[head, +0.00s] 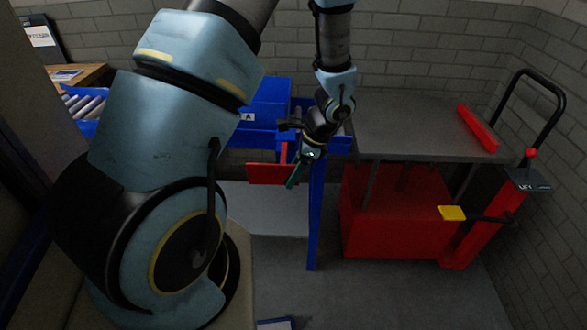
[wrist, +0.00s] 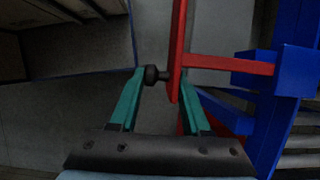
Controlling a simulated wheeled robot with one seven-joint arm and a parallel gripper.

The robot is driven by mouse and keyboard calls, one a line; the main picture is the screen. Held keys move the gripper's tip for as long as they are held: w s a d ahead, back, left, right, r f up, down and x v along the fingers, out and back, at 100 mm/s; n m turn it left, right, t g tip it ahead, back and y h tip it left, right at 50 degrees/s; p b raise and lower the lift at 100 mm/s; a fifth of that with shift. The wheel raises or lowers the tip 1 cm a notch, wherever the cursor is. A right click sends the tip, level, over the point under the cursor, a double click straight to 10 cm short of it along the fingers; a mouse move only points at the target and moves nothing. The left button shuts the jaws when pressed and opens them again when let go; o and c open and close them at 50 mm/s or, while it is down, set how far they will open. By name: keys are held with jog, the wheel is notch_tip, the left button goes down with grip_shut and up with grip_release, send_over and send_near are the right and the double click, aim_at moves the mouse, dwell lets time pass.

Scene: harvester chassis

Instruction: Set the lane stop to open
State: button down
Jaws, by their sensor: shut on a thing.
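The lane stop is a red plate (head: 268,174) on the front of the blue lane frame (head: 315,215). In the wrist view the red plate (wrist: 178,50) is seen nearly edge-on, with a red arm (wrist: 228,64) running right to a blue bracket. A black knob (wrist: 155,75) sticks out of the plate. My gripper (head: 293,178) is at the right end of the plate in the head view. Its green fingers (wrist: 164,78) are on either side of the knob and the plate's edge, shut on the lane stop. The exact finger contact is hard to make out.
Blue bins (head: 268,100), one marked A, stand behind the frame. A red lift cart (head: 395,215) with a grey top (head: 420,130), black handle and yellow pedal (head: 452,213) stands at right. Rollers (head: 85,105) show at left. Grey floor lies open in front of the cart.

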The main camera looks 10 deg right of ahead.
jog(key=c, duration=0.6)
grip_release()
jog(key=shift+o, duration=0.2)
jog(key=shift+r, duration=0.1)
jog(key=b+v, duration=0.1)
jog(key=v, duration=0.9)
jog(key=shift+d+r+b, duration=0.2)
jog(key=shift+r+b, duration=0.15)
jog(key=shift+b, duration=0.05)
jog(key=shift+s, duration=0.1)
